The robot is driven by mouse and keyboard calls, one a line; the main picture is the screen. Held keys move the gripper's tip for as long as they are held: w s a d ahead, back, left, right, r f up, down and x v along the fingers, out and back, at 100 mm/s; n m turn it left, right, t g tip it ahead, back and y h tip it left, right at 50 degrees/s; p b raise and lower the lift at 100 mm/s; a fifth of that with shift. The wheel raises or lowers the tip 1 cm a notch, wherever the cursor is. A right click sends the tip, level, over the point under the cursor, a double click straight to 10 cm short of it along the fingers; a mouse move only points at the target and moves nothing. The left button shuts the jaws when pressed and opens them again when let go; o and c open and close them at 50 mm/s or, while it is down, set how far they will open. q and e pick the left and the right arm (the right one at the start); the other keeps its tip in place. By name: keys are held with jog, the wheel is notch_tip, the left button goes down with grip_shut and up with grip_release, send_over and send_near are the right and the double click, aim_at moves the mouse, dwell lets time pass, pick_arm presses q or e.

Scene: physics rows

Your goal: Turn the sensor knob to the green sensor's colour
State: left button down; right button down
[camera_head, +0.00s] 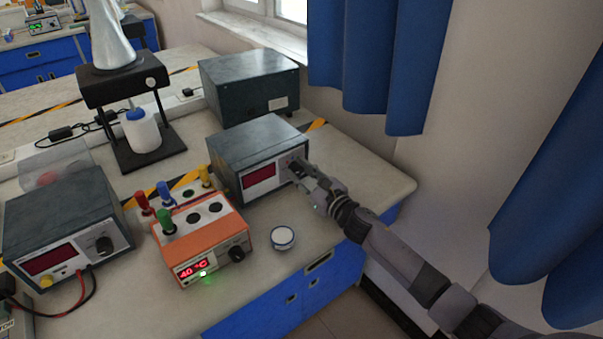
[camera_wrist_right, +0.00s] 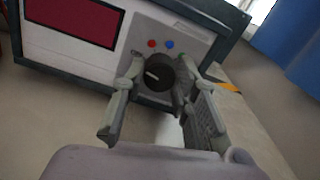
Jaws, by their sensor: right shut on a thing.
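The sensor knob (camera_wrist_right: 162,78) is black with a white pointer mark, on the grey front panel of a dark metal box (camera_head: 258,150). The fingers of my right gripper (camera_head: 298,168) stand on either side of the knob and are shut on it; the wrist view shows the gripper (camera_wrist_right: 156,92) too. In that view the white mark lies on the knob's left part. The green sensor (camera_head: 167,222) stands in an orange heating block (camera_head: 215,238). My left gripper is out of view.
A small white round dish (camera_head: 282,237) lies near the bench's front edge. A second meter box (camera_head: 65,225) stands left; a dark box (camera_head: 248,88) stands behind.

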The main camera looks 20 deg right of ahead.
jog(key=m, duration=0.7)
jog(key=shift+d, duration=0.1)
jog(key=m, duration=0.3)
jog(key=shift+m+p, duration=0.3)
jog(key=shift+p, duration=0.05)
jog(key=m, duration=0.3)
jog(key=shift+m+p, duration=0.3)
jog(key=m+p, duration=0.1)
jog(key=m, duration=0.4)
jog(key=shift+f, duration=0.1)
jog(key=shift+f+m+p, duration=0.1)
jog(key=shift+m+p, duration=0.4)
jog(key=shift+m, duration=1.6)
